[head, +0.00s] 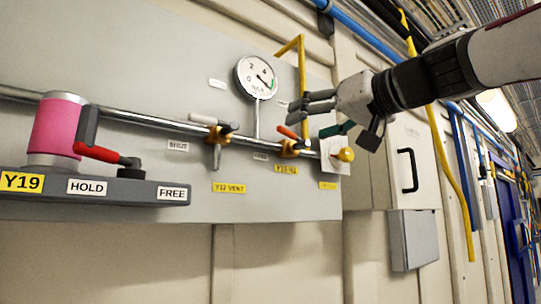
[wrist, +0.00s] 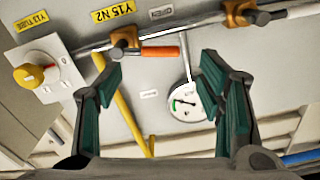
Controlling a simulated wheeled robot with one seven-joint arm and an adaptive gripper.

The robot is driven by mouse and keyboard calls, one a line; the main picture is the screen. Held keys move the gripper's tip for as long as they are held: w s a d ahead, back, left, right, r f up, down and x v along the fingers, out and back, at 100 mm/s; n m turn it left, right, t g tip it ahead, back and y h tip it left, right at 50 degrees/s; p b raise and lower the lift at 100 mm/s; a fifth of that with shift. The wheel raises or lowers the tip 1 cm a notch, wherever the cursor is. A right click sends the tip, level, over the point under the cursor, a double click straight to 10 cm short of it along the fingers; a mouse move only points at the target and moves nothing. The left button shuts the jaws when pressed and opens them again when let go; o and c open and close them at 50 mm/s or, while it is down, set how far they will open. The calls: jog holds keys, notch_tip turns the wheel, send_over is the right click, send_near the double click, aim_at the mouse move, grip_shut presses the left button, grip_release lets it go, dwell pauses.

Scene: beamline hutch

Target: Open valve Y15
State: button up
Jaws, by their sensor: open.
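Valve Y15 (head: 290,147) sits on the panel's pipe, with a brass body and an orange lever, above its yellow Y15 N2 label (head: 286,169). In the wrist view the picture is turned over; the orange lever (wrist: 162,52) juts right from the brass body (wrist: 125,37), near the label (wrist: 113,10). My gripper (head: 318,115) is open and empty, just right of the lever in the head view. In the wrist view its fingers (wrist: 160,78) are spread either side of the lever, apart from it.
The gauge (head: 256,77), yellow pipe (head: 302,80) and yellow knob (head: 345,154) are close by. Valve Y12 VENT (head: 218,133) is to the left on the pipe. A bracket (head: 120,190) with a pink cylinder (head: 57,127) and red-handled lever (head: 97,152) stands at lower left.

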aim_at(289, 132)
jog(key=p+x, duration=0.1)
jog(key=x, duration=0.6)
jog(key=shift+w+a+p, duration=0.1)
jog(key=shift+w+p, duration=0.05)
jog(key=shift+p, duration=0.2)
grip_shut()
jog(key=f+n+b, duration=0.1)
jog(key=b, duration=0.2)
jog(key=shift+w+n+b, duration=0.1)
jog(key=shift+n+b, duration=0.2)
jog(key=shift+b, duration=0.05)
jog(key=b, duration=0.1)
jog(key=n+b, duration=0.1)
jog(key=shift+f+b, duration=0.25)
jog(key=shift+b, duration=0.15)
jog(key=shift+n, duration=0.3)
grip_release()
jog(key=shift+s, duration=0.2)
